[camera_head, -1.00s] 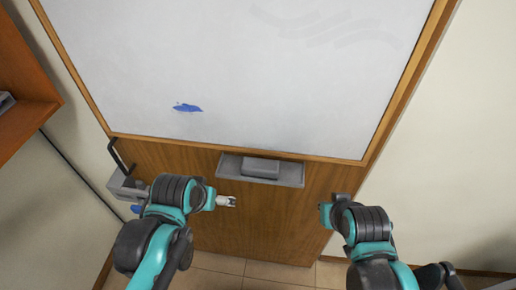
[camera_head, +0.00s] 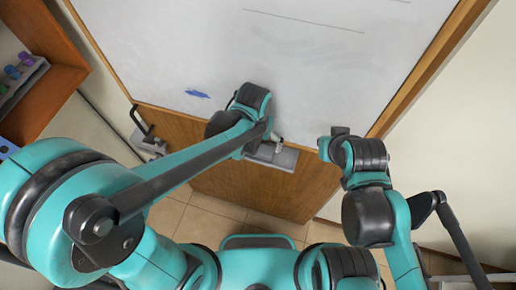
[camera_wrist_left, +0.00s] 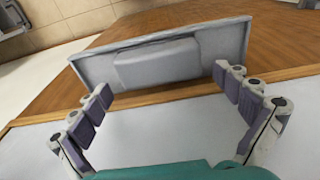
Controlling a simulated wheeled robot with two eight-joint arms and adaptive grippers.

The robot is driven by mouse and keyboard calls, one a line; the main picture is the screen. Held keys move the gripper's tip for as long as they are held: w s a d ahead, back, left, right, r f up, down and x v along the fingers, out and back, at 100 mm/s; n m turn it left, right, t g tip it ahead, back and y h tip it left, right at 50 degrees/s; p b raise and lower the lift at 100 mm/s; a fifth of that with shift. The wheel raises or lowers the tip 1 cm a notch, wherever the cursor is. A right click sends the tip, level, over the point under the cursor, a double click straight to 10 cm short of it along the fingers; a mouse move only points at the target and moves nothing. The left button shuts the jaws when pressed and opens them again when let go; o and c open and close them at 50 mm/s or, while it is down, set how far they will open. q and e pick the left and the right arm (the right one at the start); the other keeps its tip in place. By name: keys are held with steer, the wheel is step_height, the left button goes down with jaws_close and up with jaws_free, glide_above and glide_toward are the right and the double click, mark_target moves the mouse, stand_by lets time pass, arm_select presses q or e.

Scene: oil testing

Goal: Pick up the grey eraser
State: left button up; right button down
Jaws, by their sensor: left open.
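The grey eraser (camera_wrist_left: 158,62) is a rounded block lying in the shallow grey tray (camera_wrist_left: 225,47) in the left wrist view. In the head view the eraser (camera_head: 267,149) is partly hidden by my left arm, and the tray (camera_head: 287,160) shows beside it. My left gripper (camera_wrist_left: 163,85) is open, its two fingers spread wider than the eraser, with nothing between them. In the head view my left gripper (camera_head: 277,142) is mostly hidden behind its wrist, close to the tray. My right gripper (camera_head: 324,146) is to the right of the tray; its finger opening is unclear.
The whiteboard (camera_head: 270,60) with a blue mark (camera_head: 197,94) rises behind the tray. A wooden panel (camera_head: 262,190) lies below it. A shelf (camera_head: 45,60) with small coloured items stands at left. A grey holder with a black handle (camera_head: 146,140) is left of the board.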

mark_target(258, 148)
arm_select(q)
step_height(258, 148, down, 4)
steer(key=shift+r, duration=0.15)
steer(key=c, duration=0.8)
steer(key=shift+r, duration=0.15)
steer(key=r, duration=0.4)
steer(key=shift+s+d+r, duration=0.1)
steer(key=shift+d+r, duration=0.1)
steer(key=s+d+r, duration=0.4)
steer(key=s+d, duration=0.1)
steer(key=s+d+r, duration=0.2)
steer(key=s+d, duration=0.1)
steer(key=shift+d+r+p, duration=0.1)
steer(key=shift+r+p, duration=0.1)
steer(key=shift+p, duration=0.2)
